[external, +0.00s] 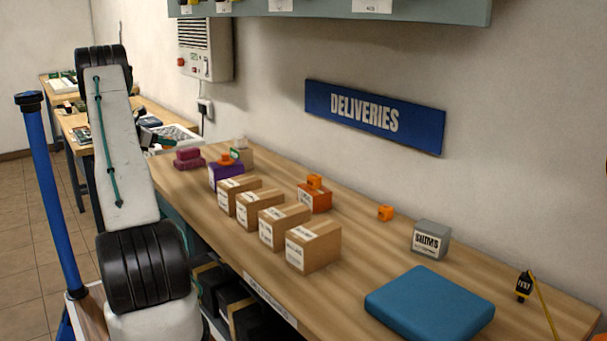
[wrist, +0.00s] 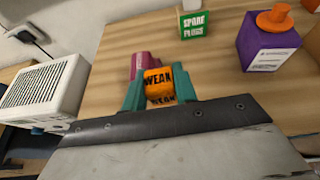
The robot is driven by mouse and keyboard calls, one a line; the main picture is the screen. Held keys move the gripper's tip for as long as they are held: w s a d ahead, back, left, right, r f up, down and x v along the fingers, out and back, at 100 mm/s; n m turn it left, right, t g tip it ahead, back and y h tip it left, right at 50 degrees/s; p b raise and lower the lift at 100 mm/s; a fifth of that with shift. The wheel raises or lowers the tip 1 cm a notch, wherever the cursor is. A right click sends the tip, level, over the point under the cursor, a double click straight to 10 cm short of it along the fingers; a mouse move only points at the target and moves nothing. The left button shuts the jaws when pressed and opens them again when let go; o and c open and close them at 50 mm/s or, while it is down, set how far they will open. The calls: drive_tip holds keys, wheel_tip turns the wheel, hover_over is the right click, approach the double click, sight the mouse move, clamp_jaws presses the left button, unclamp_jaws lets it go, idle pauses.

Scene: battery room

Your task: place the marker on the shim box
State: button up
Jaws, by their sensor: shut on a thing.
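My gripper (wrist: 160,92) has teal fingers and is shut on an orange marker (wrist: 158,84) lettered "WEAK", seen in the wrist view. The held marker cannot be made out in the external view, where my arm covers much of the left. The shim box (external: 430,240) is a small grey box lettered "SHIMS", toward the right of the bench by the wall. Its top looks bare. It is out of the wrist view, well away from my gripper.
On the bench (external: 360,285) stand several cardboard boxes (external: 313,248), an orange box (external: 314,198), a loose orange piece (external: 385,213) and a blue pad (external: 430,303). A purple box (wrist: 268,45), a spark plugs box (wrist: 194,24) and maroon blocks (wrist: 144,60) are near my gripper.

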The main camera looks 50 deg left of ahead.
drive_tip(key=w+d+r+m+g+h, duration=0.1)
drive_tip(key=w+d+r+m+h, duration=0.2)
drive_tip(key=w+d, duration=0.95)
drive_tip(key=w+d+r+m+h, duration=0.2)
drive_tip(key=w+d+m+h, duration=0.1)
drive_tip(key=w+d, duration=1)
drive_tip(key=w+d+m+g+h, duration=0.2)
drive_tip(key=w+d, duration=0.1)
drive_tip(key=d, duration=1)
drive_tip(key=w+d+m+g+h, duration=0.2)
drive_tip(key=w+d+m+h, duration=0.15)
drive_tip(key=d, duration=0.85)
drive_tip(key=s+d+m+g+h, duration=0.1)
drive_tip(key=s+d+m+g, duration=0.15)
drive_tip(key=d, duration=1.15)
drive_tip(key=s+d+f+m+g+h, duration=0.1)
drive_tip(key=s+d+m+g, duration=0.15)
drive_tip(key=s+d, duration=0.45)
drive_tip(key=s+d+f+m+g, duration=0.2)
drive_tip(key=s+d+g, duration=0.2)
drive_tip(key=s+d, duration=0.3)
hover_over(433, 227)
drive_tip(key=shift+w+f, duration=0.15)
drive_tip(key=shift+f, duration=0.5)
drive_tip(key=shift+a+f, duration=0.1)
drive_tip(key=shift+f, duration=1.65)
drive_tip(key=shift+f, duration=0.15)
